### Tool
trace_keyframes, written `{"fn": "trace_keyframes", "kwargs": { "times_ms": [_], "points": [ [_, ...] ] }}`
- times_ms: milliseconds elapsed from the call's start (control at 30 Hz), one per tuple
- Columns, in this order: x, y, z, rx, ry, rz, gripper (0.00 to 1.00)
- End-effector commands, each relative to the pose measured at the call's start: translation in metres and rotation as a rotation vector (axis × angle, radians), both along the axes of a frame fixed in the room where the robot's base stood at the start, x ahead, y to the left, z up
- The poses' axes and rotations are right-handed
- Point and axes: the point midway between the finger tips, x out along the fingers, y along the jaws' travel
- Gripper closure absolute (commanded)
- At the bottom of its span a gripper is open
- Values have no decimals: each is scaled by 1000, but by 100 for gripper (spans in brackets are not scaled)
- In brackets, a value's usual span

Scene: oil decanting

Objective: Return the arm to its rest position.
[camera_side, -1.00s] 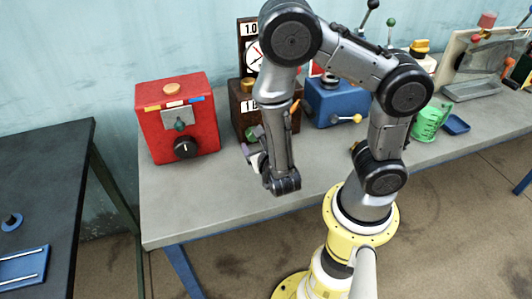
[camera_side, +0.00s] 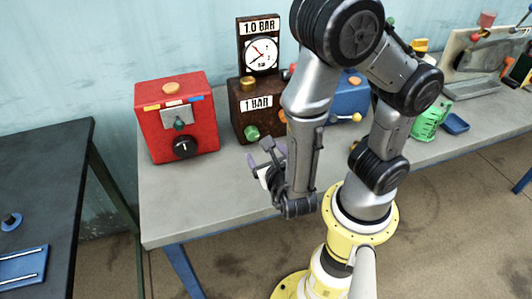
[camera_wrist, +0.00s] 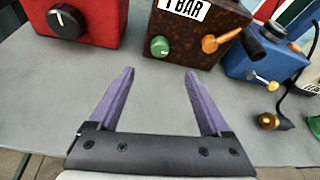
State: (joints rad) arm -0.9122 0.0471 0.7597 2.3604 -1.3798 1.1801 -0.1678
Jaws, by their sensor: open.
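My gripper (camera_wrist: 160,85) is open and empty in the wrist view, its two purple fingers spread apart over the grey bench top (camera_wrist: 60,100). In the side view my gripper (camera_side: 268,160) shows partly behind my wrist, in front of the brown gauge box (camera_side: 252,118) and apart from it. The brown box carries a "1 BAR" label, a green knob (camera_wrist: 160,46) and an orange lever (camera_wrist: 222,40). A dial gauge (camera_side: 262,54) marked "1.0 BAR" stands above it.
A red box (camera_side: 178,115) with a black knob stands left of the brown box. A blue box (camera_side: 350,100) is to the right, partly behind my arm. A green cup (camera_side: 428,122) and a blue tray (camera_side: 456,123) are further right. The bench front left is clear.

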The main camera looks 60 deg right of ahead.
Motion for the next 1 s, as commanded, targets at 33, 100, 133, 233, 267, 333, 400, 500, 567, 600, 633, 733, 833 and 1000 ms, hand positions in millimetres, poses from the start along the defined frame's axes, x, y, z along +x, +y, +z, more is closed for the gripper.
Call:
{"fn": "trace_keyframes", "kwargs": {
  "times_ms": [33, 100, 133, 233, 267, 333, 400, 500, 567, 600, 633, 733, 833, 1000],
  "points": [
    [0, 0, 0, 0, 0, 0, 19],
    [0, 0, 0, 0, 0, 0, 19],
    [0, -1, 0, 0, 0, -2, 19],
    [0, -8, 1, 8, -6, -34, 19],
    [1, -12, 4, 19, -16, -55, 19],
    [6, -21, 14, 73, -64, -122, 19],
    [7, -37, 33, 155, -144, -245, 19],
    [-9, -67, 60, 323, -288, -511, 19],
    [-25, -81, 73, 444, -384, -686, 19],
    [-36, -87, 81, 532, -451, -805, 19],
    [-45, -91, 86, 603, -502, -894, 19],
    [-72, -90, 100, 860, -677, -1171, 19],
    [-88, -75, 114, 1131, -831, -1392, 19],
    [-92, -35, 141, 1562, -984, -1625, 19]
  ]
}}
